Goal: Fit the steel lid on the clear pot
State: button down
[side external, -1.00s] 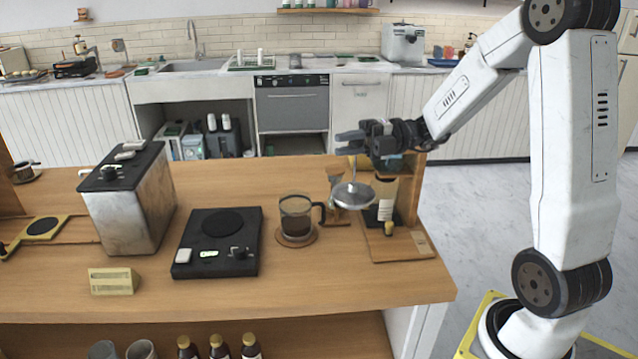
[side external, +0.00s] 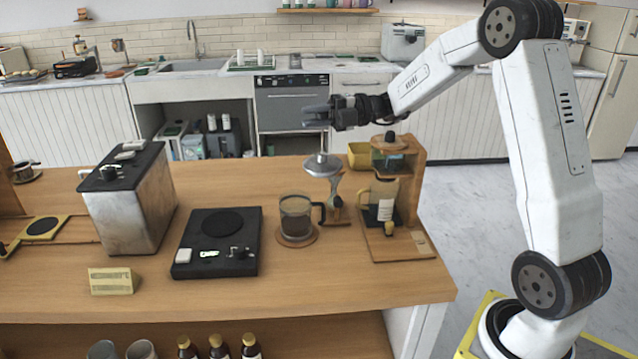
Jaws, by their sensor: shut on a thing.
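The clear pot (side external: 297,213) is a glass pot with a dark handle on its right side and dark liquid inside. It stands upright on a round wooden coaster (side external: 283,238), and its top is open. My gripper (side external: 318,117) is shut on the steel lid (side external: 322,165), a round metal disc with a thin upright rod. The rod's top is at the fingertips, and the lid hangs roughly level. The lid is above and a little right of the pot, apart from it.
A metal stand (side external: 337,200) is close behind the pot's handle. A wooden-framed brewer with a carafe (side external: 384,205) stands at right.

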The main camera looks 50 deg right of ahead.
jog(key=w, duration=0.9)
jog(key=shift+s+d+f, duration=0.1)
jog(key=shift+f, duration=2.7)
jog(key=shift+f, duration=3.35)
jog(key=c, duration=0.8)
grip_release()
